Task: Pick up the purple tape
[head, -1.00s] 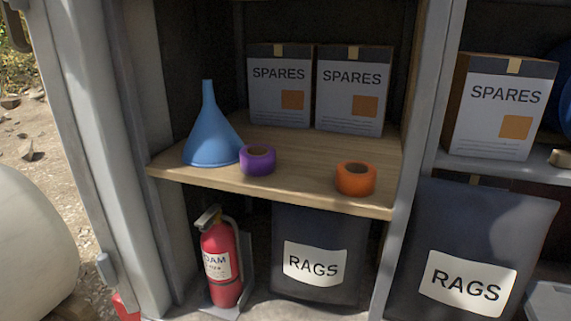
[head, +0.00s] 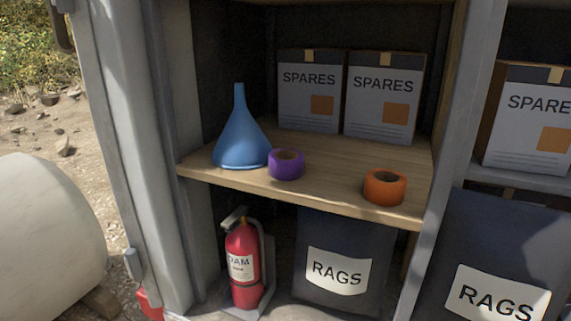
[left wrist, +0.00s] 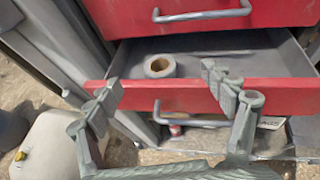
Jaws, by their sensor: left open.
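The purple tape (head: 286,165) is a roll lying flat near the front edge of a wooden shelf (head: 330,193) in the head view. It sits just right of a blue funnel (head: 240,140), apart from the orange tape (head: 384,187) further right. No gripper shows in the head view. My left gripper (left wrist: 162,80) shows in the left wrist view, open with nothing between its fingers. It is in front of an open red drawer (left wrist: 200,97). The purple tape does not show in that view. My right gripper is in neither view.
Two SPARES boxes (head: 309,100) stand at the back of the shelf. A fire extinguisher (head: 243,265) and a RAGS bin (head: 345,245) are below it. A grey post (head: 452,150) bounds the shelf on the right.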

